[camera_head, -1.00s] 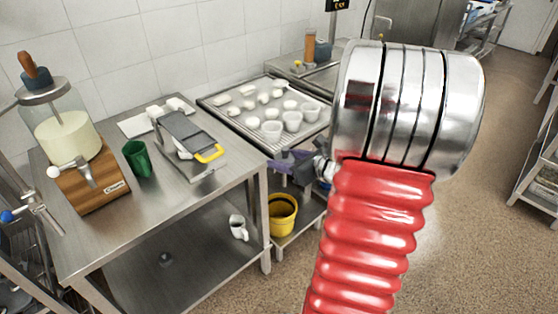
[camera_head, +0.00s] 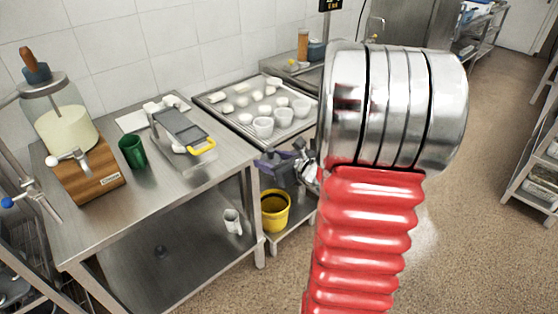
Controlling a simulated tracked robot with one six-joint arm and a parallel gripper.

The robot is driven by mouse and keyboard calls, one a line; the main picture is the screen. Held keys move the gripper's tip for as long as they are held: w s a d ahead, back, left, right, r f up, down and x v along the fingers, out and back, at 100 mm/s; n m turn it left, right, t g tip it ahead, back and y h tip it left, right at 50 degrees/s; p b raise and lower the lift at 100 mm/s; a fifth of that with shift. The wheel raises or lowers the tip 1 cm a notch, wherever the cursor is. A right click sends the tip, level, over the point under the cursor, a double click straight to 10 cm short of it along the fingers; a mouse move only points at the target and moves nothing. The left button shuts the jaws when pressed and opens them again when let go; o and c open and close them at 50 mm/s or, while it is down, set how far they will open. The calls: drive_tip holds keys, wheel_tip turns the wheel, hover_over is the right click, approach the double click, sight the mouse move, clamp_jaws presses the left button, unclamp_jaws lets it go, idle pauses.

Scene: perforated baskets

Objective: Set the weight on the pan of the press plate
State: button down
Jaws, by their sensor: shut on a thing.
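My gripper (camera_head: 272,167), dark and purplish, is at the right end of the steel table, beside the tray stand. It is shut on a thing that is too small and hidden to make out. I cannot pick out the weight for certain. A grey flat device with a yellow handle (camera_head: 202,147) stands on the table, left of my gripper. It may be the press plate, but I cannot tell its pan. My red and silver arm hides much of the right side.
A green cup (camera_head: 132,152) and a glass dispenser on a wooden base (camera_head: 90,172) stand at the table's left. A tray with white cups (camera_head: 232,122) lies behind. A yellow bucket (camera_head: 274,212) and a white mug (camera_head: 232,222) are lower down. The table's front (camera_head: 150,200) is clear.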

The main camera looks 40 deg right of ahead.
drive_tip(key=w+a+n+y, duration=0.1)
drive_tip(key=w+a, duration=0.1)
drive_tip(key=a, duration=0.7)
drive_tip(key=w+a+f+n+y, duration=0.1)
drive_tip(key=w+a+y, duration=0.1)
drive_tip(key=a, duration=0.8)
drive_tip(key=w+a+n+y, duration=0.1)
drive_tip(key=w+a, duration=0.3)
drive_tip(key=a, duration=0.5)
drive_tip(key=shift+a+f+n+g, duration=0.2)
drive_tip(key=shift+f+n+g, duration=0.1)
drive_tip(key=shift+n, duration=0.1)
drive_tip(key=shift+s, duration=0.1)
